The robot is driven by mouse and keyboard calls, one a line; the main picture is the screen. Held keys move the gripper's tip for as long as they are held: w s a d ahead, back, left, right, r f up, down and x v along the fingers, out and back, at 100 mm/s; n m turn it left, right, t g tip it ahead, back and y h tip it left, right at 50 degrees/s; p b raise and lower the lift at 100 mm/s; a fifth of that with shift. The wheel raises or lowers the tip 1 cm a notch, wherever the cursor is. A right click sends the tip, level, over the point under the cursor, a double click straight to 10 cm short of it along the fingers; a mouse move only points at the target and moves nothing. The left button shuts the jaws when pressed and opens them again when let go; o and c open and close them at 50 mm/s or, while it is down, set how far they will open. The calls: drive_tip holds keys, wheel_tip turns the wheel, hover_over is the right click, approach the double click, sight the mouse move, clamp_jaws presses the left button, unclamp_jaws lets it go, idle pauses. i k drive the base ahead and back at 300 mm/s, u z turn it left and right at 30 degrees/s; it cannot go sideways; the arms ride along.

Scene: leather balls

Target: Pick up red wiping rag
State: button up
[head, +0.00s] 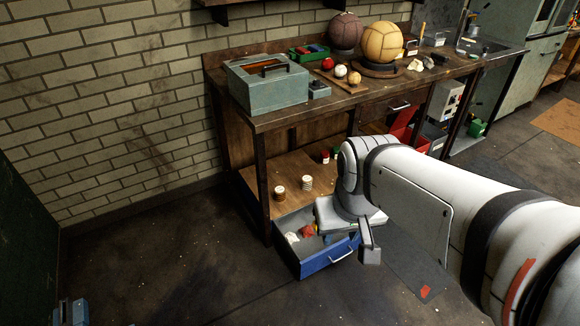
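A blue-fronted drawer (331,257) is pulled open low under the workbench. A small crumpled red cloth-like thing (308,230) lies in it, beside a whitish one (292,237); the red one looks like the rag, though it is small in view. Another small red patch (426,291) lies on a grey mat on the floor, too small to identify. My gripper (368,248) hangs from my white arm over the right side of the drawer, apart from the red cloth and to its right. My gripper's opening is not clear, and it hides part of the drawer.
The workbench (270,121) carries a grey-green toolbox (268,82), balls and small tools. Its lower shelf (259,179) holds stacked round items. A brick wall stands behind. The floor left of the drawer is clear.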

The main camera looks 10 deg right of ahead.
sight(306, 231)
drive_tip(key=u, duration=0.05)
drive_tip(key=i, duration=1.45)
drive_tip(key=z, duration=0.05)
